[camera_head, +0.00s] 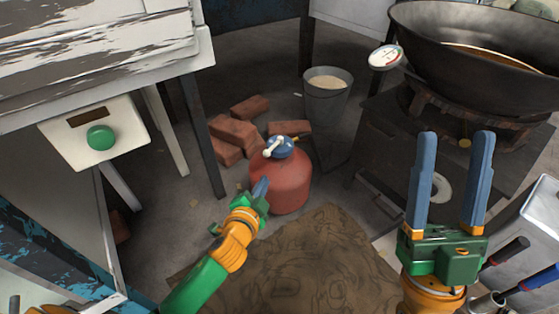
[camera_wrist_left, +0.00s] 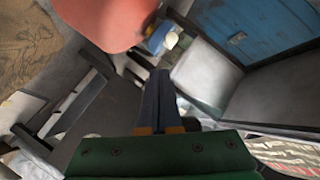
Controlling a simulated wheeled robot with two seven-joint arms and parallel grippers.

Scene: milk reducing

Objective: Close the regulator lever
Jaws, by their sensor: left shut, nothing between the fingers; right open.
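A red gas cylinder (camera_head: 281,186) stands on the floor near the middle of the head view. A blue regulator (camera_head: 280,148) with a pale lever (camera_head: 271,146) sits on its top. My left gripper (camera_head: 261,187) is shut and empty, low beside the cylinder's left side. In the left wrist view its fingers (camera_wrist_left: 160,88) are together, with the red cylinder (camera_wrist_left: 105,22) beyond them and the regulator (camera_wrist_left: 165,38) just past the tips. I cannot tell whether the fingers touch the cylinder. My right gripper (camera_head: 450,185) is open and empty, at the right in front of the stove.
Bricks (camera_head: 232,130) lie behind the cylinder, and a metal bucket (camera_head: 328,100) stands behind right. A stove (camera_head: 385,150) carries a large wok (camera_head: 470,60) at the right. A white table (camera_head: 190,55) with dark legs stands at left. A brown mat (camera_head: 320,265) covers the front floor.

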